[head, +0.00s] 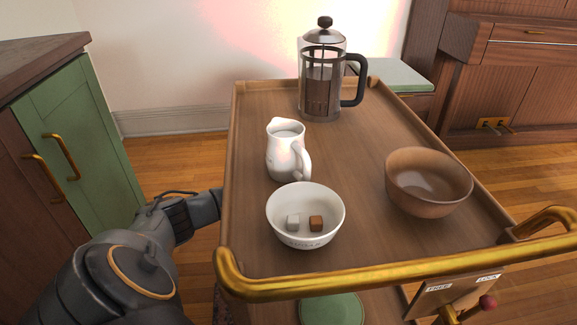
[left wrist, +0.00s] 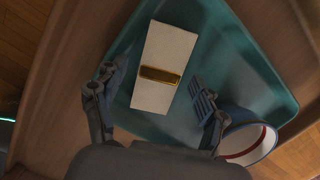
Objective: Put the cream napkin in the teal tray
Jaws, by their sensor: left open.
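In the left wrist view, the cream napkin (left wrist: 165,55), folded into a long rectangle with a gold band, lies over the floor of the teal tray (left wrist: 245,75). It appears to rest inside the tray. My left gripper (left wrist: 152,92) is open, with one finger on each side of the napkin and apart from it. In the head view, my left arm reaches in beside the trolley's left side, and its gripper is hidden behind the trolley. The tray and napkin do not show there. My right gripper is not in view.
A white mug (left wrist: 247,140) stands beside the right finger. The trolley top (head: 345,160) holds a French press (head: 322,85), a white jug (head: 286,155), a white bowl (head: 305,235) with two cubes and a brown bowl (head: 428,185). A brass rail (head: 400,265) runs along the front.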

